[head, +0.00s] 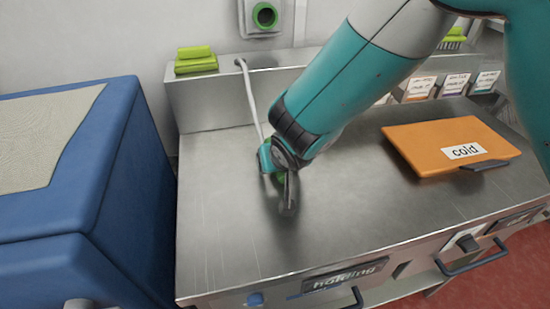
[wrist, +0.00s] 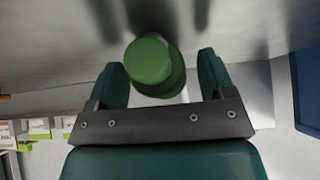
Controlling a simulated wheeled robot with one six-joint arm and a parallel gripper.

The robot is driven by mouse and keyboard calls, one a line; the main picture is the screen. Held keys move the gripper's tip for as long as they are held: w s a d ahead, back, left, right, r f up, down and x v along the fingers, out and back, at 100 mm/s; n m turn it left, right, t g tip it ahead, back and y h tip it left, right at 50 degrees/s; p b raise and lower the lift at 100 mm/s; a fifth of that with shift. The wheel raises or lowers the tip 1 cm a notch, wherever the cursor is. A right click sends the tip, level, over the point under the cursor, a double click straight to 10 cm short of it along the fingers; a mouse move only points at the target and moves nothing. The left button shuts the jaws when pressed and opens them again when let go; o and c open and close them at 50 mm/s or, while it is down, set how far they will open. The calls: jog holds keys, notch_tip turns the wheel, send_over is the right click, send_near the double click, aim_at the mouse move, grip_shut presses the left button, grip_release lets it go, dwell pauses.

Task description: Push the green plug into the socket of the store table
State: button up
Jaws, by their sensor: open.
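The green plug (wrist: 150,62) shows in the wrist view between the two fingers of my gripper (wrist: 161,68). The gripper is open, with a gap beside the plug on each side. In the head view my gripper (head: 272,160) is low over the steel table (head: 225,230), and only a bit of green shows by it; the arm hides most of the plug. A white cable (head: 250,95) runs from the raised back ledge down to the gripper. The socket (head: 265,15), a green ring with a dark centre in a grey box, is on the wall behind the table.
An orange board (head: 440,140) labelled "cold" lies on the table at right. Green folded cloths (head: 196,60) sit on the back ledge (head: 205,105). Labelled packets (head: 420,87) stand at the back right. A blue padded block (head: 100,190) stands at left.

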jog(key=c, duration=1)
jog(key=shift+r+p, duration=1.7)
jog(key=shift+r, duration=0.8)
